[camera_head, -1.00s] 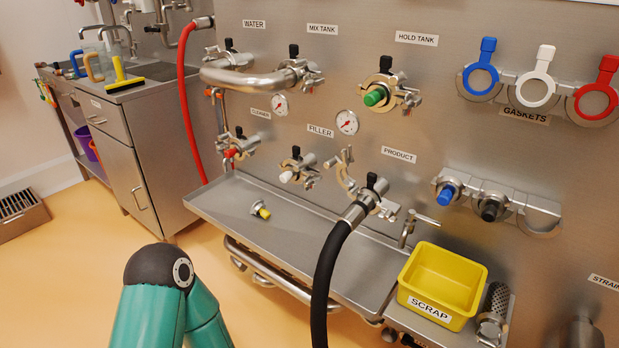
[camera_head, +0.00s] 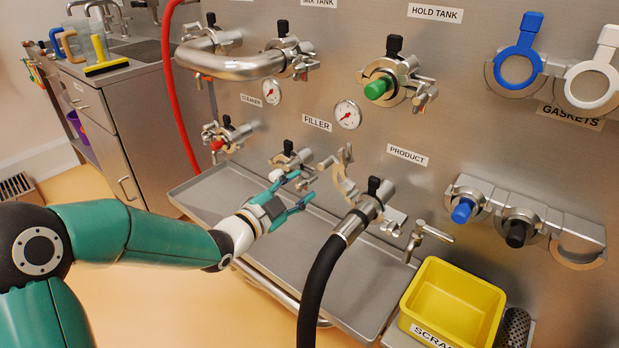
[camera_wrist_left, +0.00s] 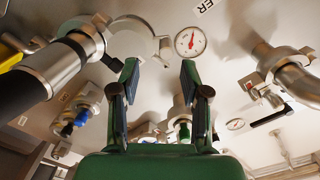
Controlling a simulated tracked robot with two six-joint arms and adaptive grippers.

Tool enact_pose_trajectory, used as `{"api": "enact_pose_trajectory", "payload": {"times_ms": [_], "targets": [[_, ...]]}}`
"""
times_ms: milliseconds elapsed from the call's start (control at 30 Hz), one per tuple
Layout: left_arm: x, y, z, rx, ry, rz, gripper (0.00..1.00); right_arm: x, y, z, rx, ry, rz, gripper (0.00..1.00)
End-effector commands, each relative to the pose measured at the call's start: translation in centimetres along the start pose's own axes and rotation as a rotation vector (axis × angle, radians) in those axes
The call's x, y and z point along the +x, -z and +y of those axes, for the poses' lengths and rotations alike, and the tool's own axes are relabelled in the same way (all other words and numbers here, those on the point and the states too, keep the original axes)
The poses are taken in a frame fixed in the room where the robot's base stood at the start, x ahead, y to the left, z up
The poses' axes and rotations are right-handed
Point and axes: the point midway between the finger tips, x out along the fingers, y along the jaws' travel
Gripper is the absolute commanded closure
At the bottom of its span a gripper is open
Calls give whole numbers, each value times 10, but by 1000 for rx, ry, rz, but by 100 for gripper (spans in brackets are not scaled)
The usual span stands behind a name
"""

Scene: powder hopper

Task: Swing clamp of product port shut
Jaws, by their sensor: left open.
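The product port has a black hose (camera_head: 322,275) on it, with a metal end fitting (camera_head: 352,226) at the panel. Its clamp (camera_head: 344,182) stands swung open, with one curved half sticking out up and left of the hose end. The open clamp (camera_wrist_left: 134,40) also shows in the left wrist view, beyond and between my fingertips, beside the hose fitting (camera_wrist_left: 55,70). My left gripper (camera_head: 303,186) is open and empty, in front of the panel left of the clamp; its two fingers (camera_wrist_left: 160,72) are apart in the wrist view. My right gripper is not in view.
The filler port (camera_head: 292,160) lies just behind my left fingers. A metal drip tray (camera_head: 345,285) runs below the ports. A yellow scrap bin (camera_head: 450,300) stands at the right. A pipe bend (camera_head: 235,66) juts out at the upper left. Blue and black fittings (camera_head: 515,232) hang at the right.

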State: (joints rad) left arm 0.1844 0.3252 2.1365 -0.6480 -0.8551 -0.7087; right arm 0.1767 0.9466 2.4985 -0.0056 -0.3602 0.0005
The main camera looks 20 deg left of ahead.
Motion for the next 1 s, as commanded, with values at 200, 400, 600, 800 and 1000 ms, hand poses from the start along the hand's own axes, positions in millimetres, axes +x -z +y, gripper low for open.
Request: {"api": "enact_pose_trajectory", "payload": {"times_ms": [200,400,600,800,1000], "targets": [[14,14,-6,39,6,34,54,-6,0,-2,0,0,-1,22],[42,19,-4,35,0,39,54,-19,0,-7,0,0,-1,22],[71,16,1,36,-1,41,54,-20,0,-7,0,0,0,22],[91,18,1,35,-2,41,54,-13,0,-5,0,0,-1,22],[99,19,0,33,-2,40,54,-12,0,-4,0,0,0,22]]}}
